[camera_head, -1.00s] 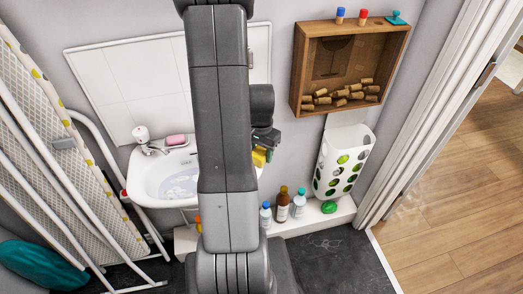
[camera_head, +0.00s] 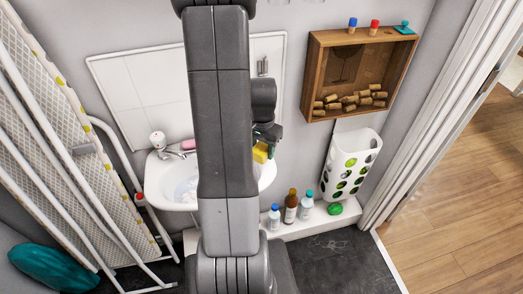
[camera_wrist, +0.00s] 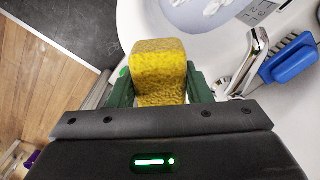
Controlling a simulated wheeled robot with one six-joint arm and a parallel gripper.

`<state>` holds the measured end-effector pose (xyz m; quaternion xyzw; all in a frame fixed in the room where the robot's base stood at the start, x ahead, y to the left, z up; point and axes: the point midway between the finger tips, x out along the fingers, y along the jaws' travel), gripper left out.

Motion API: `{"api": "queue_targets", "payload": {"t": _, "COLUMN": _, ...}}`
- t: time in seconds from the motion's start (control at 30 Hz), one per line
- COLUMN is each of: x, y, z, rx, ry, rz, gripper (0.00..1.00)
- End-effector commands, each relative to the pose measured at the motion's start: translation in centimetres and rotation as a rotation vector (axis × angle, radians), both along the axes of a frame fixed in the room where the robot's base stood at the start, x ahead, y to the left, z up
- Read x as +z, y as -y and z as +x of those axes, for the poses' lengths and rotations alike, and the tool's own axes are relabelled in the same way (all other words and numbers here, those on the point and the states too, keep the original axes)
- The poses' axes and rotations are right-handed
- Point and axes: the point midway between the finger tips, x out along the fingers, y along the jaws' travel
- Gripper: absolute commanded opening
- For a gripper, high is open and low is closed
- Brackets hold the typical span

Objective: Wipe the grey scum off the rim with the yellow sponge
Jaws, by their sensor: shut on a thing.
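My gripper (camera_wrist: 160,88) is shut on the yellow sponge (camera_wrist: 160,62), with a green finger on each side of it. In the head view the sponge (camera_head: 261,152) shows just right of my arm, at the right side of the white basin (camera_head: 157,190). In the wrist view the sponge's far end is beside the white basin rim (camera_wrist: 132,22); I cannot tell whether they touch. I cannot make out the grey scum in either view. My arm hides the middle of the basin in the head view.
A metal tap (camera_wrist: 250,62) and a blue brush (camera_wrist: 290,63) are right of the sponge in the wrist view. Bottles (camera_head: 290,206) stand on a low ledge below. A wooden box of corks (camera_head: 318,60) and a white bag holder (camera_head: 350,165) hang at right. An ironing board leans at left.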

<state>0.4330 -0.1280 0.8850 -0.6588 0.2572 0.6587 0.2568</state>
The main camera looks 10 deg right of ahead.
Motion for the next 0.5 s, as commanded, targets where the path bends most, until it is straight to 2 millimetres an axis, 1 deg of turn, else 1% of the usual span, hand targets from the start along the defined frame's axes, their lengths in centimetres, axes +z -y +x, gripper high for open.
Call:
{"api": "queue_targets", "payload": {"t": 0.03, "x": 0.9, "y": 0.1, "z": 0.0, "rx": 0.0, "ry": 0.001, "rz": 0.0, "gripper": 0.2}}
{"api": "queue_targets", "payload": {"t": 0.23, "x": 2.7, "y": 0.2, "z": 0.0, "rx": 0.002, "ry": 0.001, "rz": -0.001, "gripper": 0.2}}
{"api": "queue_targets", "payload": {"t": 0.37, "x": 3.3, "y": 0.3, "z": 0.0, "rx": 0.004, "ry": 0.001, "rz": -0.001, "gripper": 0.2}}
{"api": "queue_targets", "payload": {"t": 0.5, "x": 3.4, "y": 0.3, "z": 0.0, "rx": 0.004, "ry": 0.0, "rz": 0.0, "gripper": 0.2}}
